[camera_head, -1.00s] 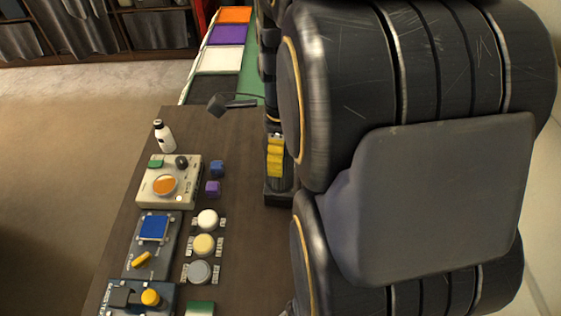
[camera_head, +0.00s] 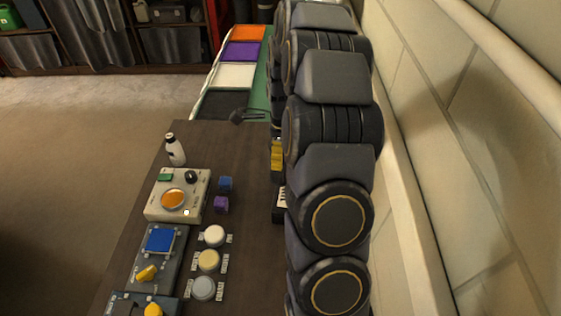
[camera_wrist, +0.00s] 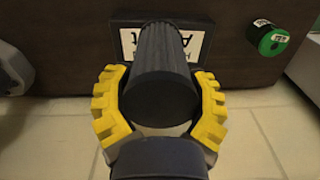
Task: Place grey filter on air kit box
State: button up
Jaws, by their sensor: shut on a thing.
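My gripper, with yellow ribbed fingers, is shut on a dark grey ribbed cylinder, the grey filter (camera_wrist: 160,75), in the wrist view (camera_wrist: 160,108). The filter overlaps a black box or base with a white label, the air kit box (camera_wrist: 122,28). The label is partly covered; only a few letters show. I cannot tell whether the filter touches the box. In the head view the yellow fingers (camera_head: 277,156) show just left of my arm, above the labelled air kit box (camera_head: 281,197). The filter is mostly hidden there.
A white bottle (camera_head: 175,149), a beige device with an orange dial (camera_head: 178,195), blue (camera_head: 225,183) and purple (camera_head: 221,204) cubes and several round pads (camera_head: 209,260) stand on the left of the dark table (camera_head: 245,265). A green cylinder (camera_wrist: 272,42) shows at right. A wall stands to the right.

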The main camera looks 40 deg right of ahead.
jog(key=shift+w+d+f, duration=0.1)
jog(key=shift+f, duration=1.55)
jog(key=shift+f, duration=0.15)
jog(key=o, duration=1.2)
